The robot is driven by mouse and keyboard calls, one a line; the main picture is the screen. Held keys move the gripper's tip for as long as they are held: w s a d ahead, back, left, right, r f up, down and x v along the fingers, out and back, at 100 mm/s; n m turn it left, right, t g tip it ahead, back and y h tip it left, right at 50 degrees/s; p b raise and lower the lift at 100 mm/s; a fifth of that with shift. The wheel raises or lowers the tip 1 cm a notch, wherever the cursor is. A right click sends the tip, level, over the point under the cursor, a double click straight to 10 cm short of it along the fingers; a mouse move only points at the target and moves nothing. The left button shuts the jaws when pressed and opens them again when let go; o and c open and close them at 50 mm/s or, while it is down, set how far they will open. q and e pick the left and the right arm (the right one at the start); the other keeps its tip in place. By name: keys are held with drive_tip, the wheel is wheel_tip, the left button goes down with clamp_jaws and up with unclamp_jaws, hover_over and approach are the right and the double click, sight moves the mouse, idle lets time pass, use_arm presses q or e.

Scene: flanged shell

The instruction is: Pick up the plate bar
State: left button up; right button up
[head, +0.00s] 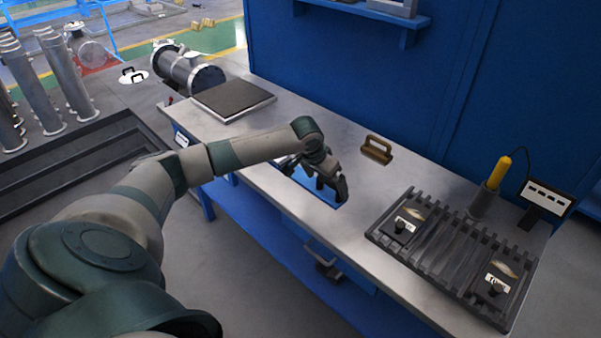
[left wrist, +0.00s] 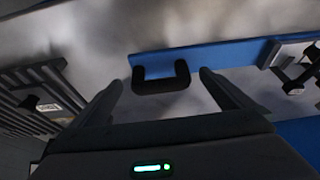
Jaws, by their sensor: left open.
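A blue flat piece, which I take for the plate bar (head: 297,174), lies near the front edge of the bench, partly hidden under my left gripper (head: 332,187). In the left wrist view the blue piece (left wrist: 215,55) runs across the upper middle, with a black U-shaped handle (left wrist: 160,84) at its left end. The handle shows between the two fingertips of the left gripper (left wrist: 161,84). The fingers are open, with a gap on each side of the handle; they do not hold it. My right gripper is in neither view.
On the bench (head: 350,205) stand a brown handled block (head: 377,149), a dark slotted rack (head: 445,250), a yellow-handled tool (head: 498,172) in a holder, and a dark flat plate (head: 233,98). A metal clamp-like part (left wrist: 291,62) is beside the blue piece. A blue wall closes the back.

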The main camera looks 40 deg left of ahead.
sight(328, 186)
use_arm(q)
drive_tip(key=shift+p+x, duration=0.35)
drive_tip(key=shift+x, duration=1.15)
drive_tip(key=shift+w, duration=0.1)
drive_tip(key=shift+r, duration=0.1)
drive_tip(key=c, duration=1.8)
drive_tip(key=shift+w+a+r, duration=0.1)
drive_tip(key=shift+w+a, duration=0.05)
drive_tip(key=shift+w, duration=0.05)
drive_tip(key=shift+c, duration=0.2)
